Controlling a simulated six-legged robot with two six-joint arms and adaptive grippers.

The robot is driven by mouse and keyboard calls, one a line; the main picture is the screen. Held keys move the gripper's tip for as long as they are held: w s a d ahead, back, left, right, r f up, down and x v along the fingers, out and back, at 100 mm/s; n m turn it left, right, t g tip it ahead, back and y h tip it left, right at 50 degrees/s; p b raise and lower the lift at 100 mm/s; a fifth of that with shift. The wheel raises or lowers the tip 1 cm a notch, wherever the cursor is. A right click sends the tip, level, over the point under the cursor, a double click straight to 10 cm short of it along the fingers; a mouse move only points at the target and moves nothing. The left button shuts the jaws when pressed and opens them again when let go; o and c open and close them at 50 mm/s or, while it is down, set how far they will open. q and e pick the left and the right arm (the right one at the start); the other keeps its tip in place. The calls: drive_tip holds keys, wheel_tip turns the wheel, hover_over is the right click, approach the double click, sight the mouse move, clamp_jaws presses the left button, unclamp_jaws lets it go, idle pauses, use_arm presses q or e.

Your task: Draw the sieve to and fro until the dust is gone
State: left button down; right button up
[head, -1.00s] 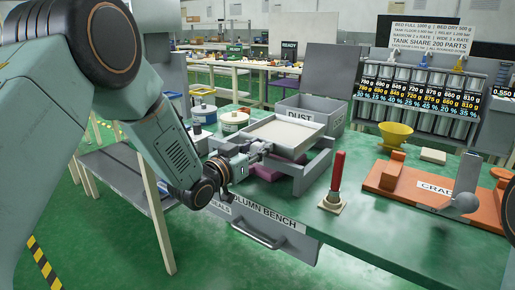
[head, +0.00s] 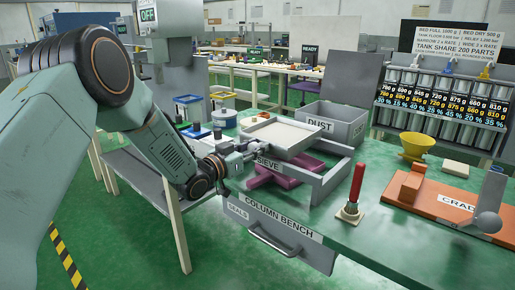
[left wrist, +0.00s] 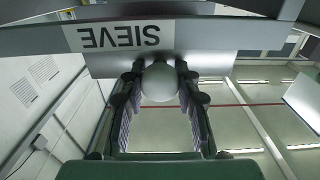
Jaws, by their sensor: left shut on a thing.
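The sieve (head: 279,134) is a shallow, light grey square tray with a pale layer inside. It sits over a grey frame (head: 334,180) on the green bench. Its front plate, lettered SIEVE, fills the top of the left wrist view (left wrist: 215,37). A round pale knob (left wrist: 160,82) stands before that plate. My left gripper (head: 238,158) is shut on this knob, one finger on each side in the left wrist view (left wrist: 160,95). Whether dust remains cannot be told. My right gripper is out of view.
A grey bin marked DUST (head: 346,122) stands behind the sieve. A red-handled tool (head: 355,185) stands upright in front of the frame's right end. An orange cradle board (head: 440,207) and a yellow funnel (head: 417,145) lie to the right. Lidded tubs (head: 224,117) stand at left.

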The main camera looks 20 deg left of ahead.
use_arm(q)
drive_tip(key=c, duration=1)
unclamp_jaws()
drive_tip(key=shift+o, duration=0.2)
drive_tip(key=v, duration=1.2)
